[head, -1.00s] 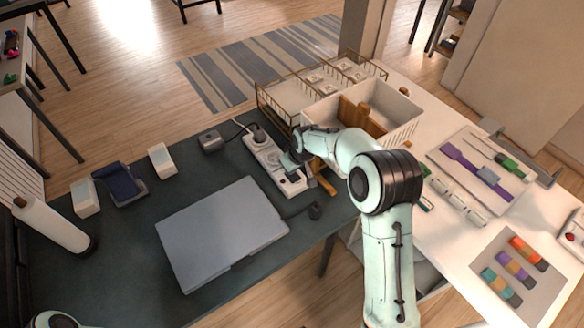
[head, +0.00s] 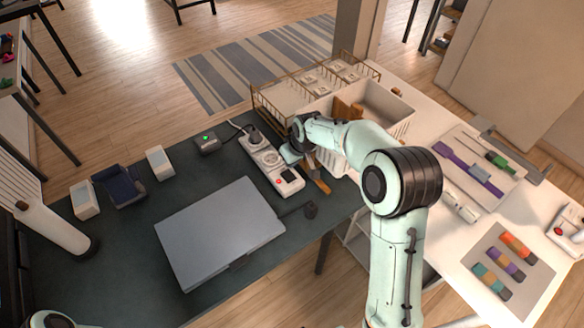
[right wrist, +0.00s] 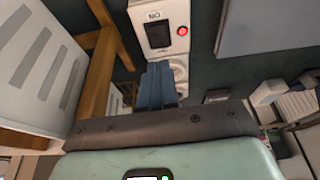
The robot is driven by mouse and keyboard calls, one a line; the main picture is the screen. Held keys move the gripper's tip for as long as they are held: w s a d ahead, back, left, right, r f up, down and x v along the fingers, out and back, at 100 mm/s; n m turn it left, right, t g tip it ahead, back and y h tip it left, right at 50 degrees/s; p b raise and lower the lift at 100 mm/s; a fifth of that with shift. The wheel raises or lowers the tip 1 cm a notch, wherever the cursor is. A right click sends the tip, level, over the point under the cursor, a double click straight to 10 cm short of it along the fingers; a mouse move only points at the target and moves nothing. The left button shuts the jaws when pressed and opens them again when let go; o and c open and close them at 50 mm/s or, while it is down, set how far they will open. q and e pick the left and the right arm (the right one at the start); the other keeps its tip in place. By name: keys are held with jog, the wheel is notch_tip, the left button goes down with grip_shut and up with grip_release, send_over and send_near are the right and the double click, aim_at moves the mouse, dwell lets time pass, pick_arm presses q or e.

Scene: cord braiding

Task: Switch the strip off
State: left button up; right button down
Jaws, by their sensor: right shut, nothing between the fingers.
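The white power strip (head: 262,158) lies on the dark table top, with round sockets along it and a black plug at its far end. Its near end has a dark rocker switch (head: 288,176) and a red lamp (head: 279,182). In the right wrist view the switch (right wrist: 158,34) and the bright red lamp (right wrist: 182,31) show clearly, just beyond the fingertips. My right gripper (right wrist: 158,68) is shut and empty, close to the strip's switch end; I cannot tell whether it touches. In the head view it is partly hidden behind my wrist. My left gripper is out of view.
A grey closed laptop (head: 222,232) lies left of the strip. A small dark box (head: 207,141) with a green light stands behind it. A white bin (head: 375,108) and a wooden piece (head: 320,179) are close on the right.

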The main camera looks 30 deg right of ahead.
aim_at(285, 172)
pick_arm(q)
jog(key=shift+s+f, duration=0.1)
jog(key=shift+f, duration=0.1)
pick_arm(e)
jog(key=v, duration=0.7)
pick_arm(q)
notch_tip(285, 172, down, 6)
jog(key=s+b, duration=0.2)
jog(key=b, duration=0.3)
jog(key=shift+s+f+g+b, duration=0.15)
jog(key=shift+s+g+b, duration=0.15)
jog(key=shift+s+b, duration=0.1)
pick_arm(e)
jog(key=shift+w+a+r, duration=0.1)
jog(key=shift+w, duration=0.45)
jog(key=x, duration=0.8)
jog(key=b+x, duration=0.1)
jog(key=x, duration=0.4)
jog(key=shift+s, duration=0.4)
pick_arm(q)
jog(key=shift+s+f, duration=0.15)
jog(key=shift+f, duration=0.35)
pick_arm(e)
jog(key=shift+f, duration=0.6)
